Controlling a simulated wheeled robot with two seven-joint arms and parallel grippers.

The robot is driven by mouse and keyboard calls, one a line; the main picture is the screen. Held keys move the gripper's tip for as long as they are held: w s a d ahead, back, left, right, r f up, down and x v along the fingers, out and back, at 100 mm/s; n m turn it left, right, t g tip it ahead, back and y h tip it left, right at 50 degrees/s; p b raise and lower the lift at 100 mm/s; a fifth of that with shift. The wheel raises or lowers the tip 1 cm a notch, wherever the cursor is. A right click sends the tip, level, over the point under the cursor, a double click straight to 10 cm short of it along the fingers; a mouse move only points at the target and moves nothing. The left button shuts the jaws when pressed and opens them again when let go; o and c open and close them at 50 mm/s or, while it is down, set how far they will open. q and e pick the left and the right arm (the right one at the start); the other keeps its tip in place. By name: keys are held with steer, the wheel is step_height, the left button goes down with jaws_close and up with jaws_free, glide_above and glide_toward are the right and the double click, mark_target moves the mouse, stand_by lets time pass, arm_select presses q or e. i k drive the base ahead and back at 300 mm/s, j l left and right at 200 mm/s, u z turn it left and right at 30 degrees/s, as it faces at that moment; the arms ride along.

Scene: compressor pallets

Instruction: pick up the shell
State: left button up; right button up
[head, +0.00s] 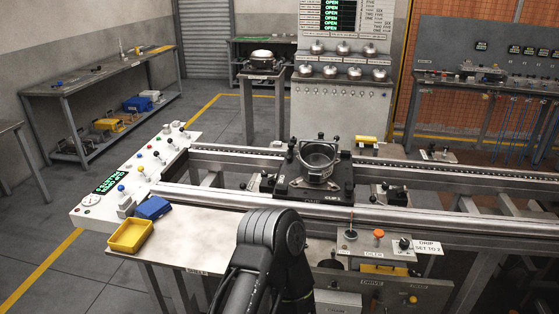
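I cannot tell for sure which thing is the shell. An open round metal housing (317,158) sits upright on a dark fixture plate (341,190) on the conveyor rails, with black clamp knobs around it. A shiny domed metal part (261,54) rests on a small stand (262,75) farther back. Several similar silver domed parts (354,73) sit on the shelves of the grey cabinet behind. One black arm link of mine rises from the bottom middle, in front of the rails. Neither gripper shows.
A white control panel (92,199) with knobs is left of the rails. A yellow tray (130,236) and a blue block (153,208) lie on the front table (200,240). A "DRIP SET TO 2" sign (428,247) stands at right. Floor is clear behind the rails at left.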

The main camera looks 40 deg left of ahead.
mark_target(317, 158)
steer(key=u, duration=1)
steer(key=i+j+z, duration=0.15)
steer(key=z, duration=0.2)
steer(key=i+j+z, duration=0.55)
steer(key=z, duration=0.15)
